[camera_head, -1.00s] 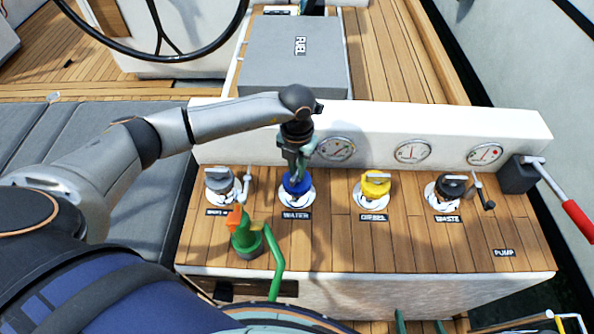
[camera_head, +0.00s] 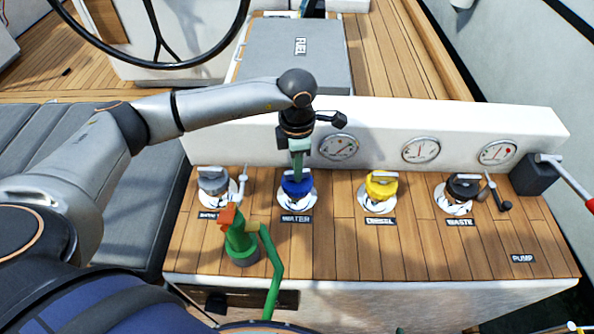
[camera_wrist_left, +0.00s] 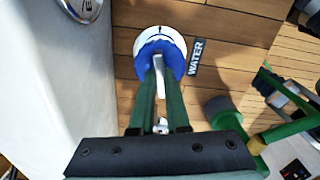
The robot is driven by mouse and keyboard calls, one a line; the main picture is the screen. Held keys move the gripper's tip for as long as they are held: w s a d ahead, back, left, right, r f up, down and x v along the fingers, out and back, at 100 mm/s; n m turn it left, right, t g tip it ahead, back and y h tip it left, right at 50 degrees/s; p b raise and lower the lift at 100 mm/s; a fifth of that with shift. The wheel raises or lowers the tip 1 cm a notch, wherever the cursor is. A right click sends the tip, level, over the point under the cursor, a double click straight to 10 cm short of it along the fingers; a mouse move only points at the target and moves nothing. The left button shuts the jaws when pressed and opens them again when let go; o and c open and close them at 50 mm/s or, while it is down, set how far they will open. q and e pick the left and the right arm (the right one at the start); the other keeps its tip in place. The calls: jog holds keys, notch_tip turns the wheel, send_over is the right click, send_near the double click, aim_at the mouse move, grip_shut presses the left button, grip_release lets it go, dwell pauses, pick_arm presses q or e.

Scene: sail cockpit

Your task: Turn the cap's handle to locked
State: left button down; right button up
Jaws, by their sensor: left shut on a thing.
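The blue cap (camera_head: 296,184) sits in its white ring on the wooden deck panel, behind the WATER label (camera_head: 295,218). My left gripper (camera_head: 297,168) points down onto it from above. In the left wrist view, its green fingers (camera_wrist_left: 160,84) are shut on the cap's grey handle (camera_wrist_left: 159,74), which stands up from the blue cap (camera_wrist_left: 160,48). The fingers hide part of the handle, and no lock marking can be read. My right gripper is not in view.
Grey (camera_head: 213,182), yellow (camera_head: 382,185) and dark (camera_head: 463,187) caps line the same panel. A green object with an orange top (camera_head: 241,238) stands in front of the blue cap. A white gauge wall (camera_head: 375,125) rises behind. A red-handled lever (camera_head: 568,177) is at right.

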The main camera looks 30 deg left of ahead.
pick_arm(q)
jog(key=shift+f+m+b, duration=0.1)
jog(key=shift+m+b, duration=0.25)
jog(key=shift+m, duration=0.55)
jog(key=shift+m+b, duration=0.4)
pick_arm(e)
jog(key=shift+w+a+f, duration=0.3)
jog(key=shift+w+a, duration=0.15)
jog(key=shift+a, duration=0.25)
pick_arm(q)
jog(key=c, duration=0.9)
grip_release()
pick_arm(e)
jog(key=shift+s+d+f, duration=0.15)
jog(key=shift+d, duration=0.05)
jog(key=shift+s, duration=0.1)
